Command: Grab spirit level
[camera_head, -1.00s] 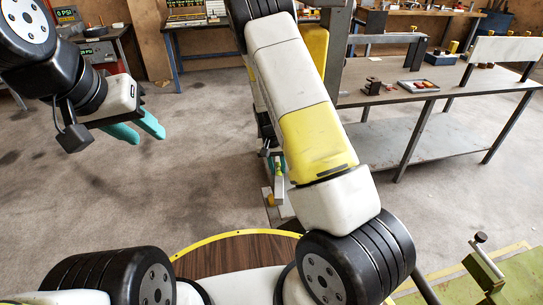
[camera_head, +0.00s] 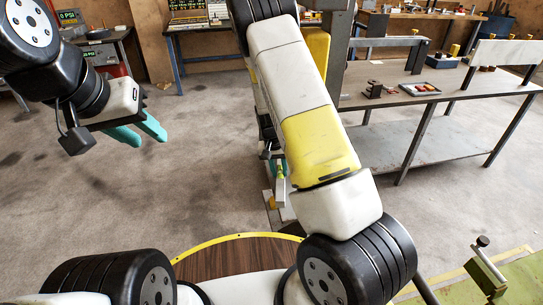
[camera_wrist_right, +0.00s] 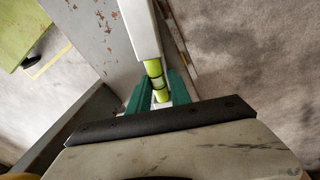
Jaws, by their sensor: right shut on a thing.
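The spirit level (camera_wrist_right: 142,30) is a pale bar with yellow-green vial parts at its near end. In the right wrist view it runs from the top edge down between the teal fingers of my right gripper (camera_wrist_right: 159,92), which is shut on it. In the head view the right gripper (camera_head: 283,168) is mostly hidden behind my right arm, and only a bit of the level (camera_head: 281,186) shows there. My left gripper (camera_head: 146,137) is open and empty, in the air over the floor at the left.
A grey workbench (camera_head: 440,83) with a small tray (camera_head: 420,89) and a blue box (camera_head: 442,61) stands at the right. A green surface with a clamp (camera_head: 488,270) is at the lower right. Grey floor (camera_head: 190,190) is clear at the left and middle.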

